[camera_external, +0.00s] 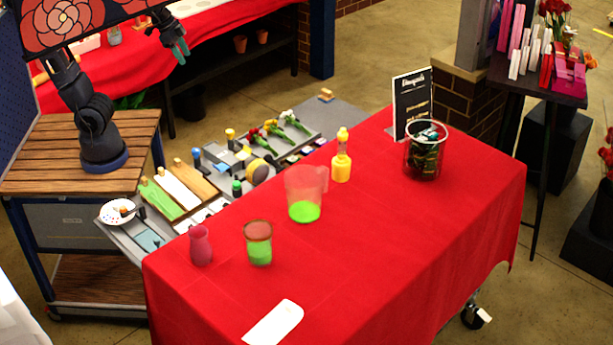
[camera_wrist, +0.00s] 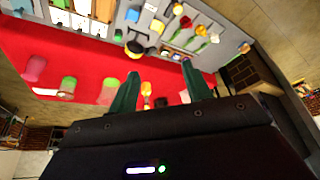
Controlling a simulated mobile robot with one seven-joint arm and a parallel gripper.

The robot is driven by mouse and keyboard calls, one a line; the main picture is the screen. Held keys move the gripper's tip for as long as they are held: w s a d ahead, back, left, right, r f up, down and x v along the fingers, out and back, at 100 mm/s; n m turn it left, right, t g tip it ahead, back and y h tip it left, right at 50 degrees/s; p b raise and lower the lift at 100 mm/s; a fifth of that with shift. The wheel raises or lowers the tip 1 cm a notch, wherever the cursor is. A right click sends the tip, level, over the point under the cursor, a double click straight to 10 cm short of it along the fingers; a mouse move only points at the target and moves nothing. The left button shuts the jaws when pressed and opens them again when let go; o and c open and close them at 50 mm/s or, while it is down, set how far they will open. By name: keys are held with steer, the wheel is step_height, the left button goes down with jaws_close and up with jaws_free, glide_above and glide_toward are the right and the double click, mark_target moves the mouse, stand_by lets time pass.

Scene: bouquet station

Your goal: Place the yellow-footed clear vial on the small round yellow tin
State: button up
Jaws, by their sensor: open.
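My gripper (camera_external: 180,55) is raised at the upper left, with its teal fingers apart and nothing visible between them. It also shows open in the wrist view (camera_wrist: 160,70), well clear of everything on the tables. A round yellow item with a dark middle (camera_external: 259,171), probably the yellow tin, sits on the grey workbench; it also shows in the wrist view (camera_wrist: 134,48). A small upright piece with a yellow end (camera_external: 230,136) stands behind it and may be the vial. It is too small to tell whether its body is clear.
Blue (camera_external: 197,160) and green (camera_external: 237,188) small pieces stand near the tin. Flowers (camera_external: 272,132) lie farther right. The red table (camera_external: 400,240) in front holds a clear jug (camera_external: 305,190), a yellow bottle (camera_external: 341,165) and other vessels. A framed floral panel (camera_external: 80,22) is near my arm.

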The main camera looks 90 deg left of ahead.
steer(key=s+a+f, duration=0.1)
steer(key=s+f, duration=0.2)
steer(key=s, duration=0.4)
steer(key=s+a+f+n, duration=0.1)
steer(key=s+f, duration=0.3)
steer(key=s, duration=0.2)
steer(key=shift+s+a, duration=0.25)
steer(key=shift+s, duration=0.1)
stand_by(0.3)
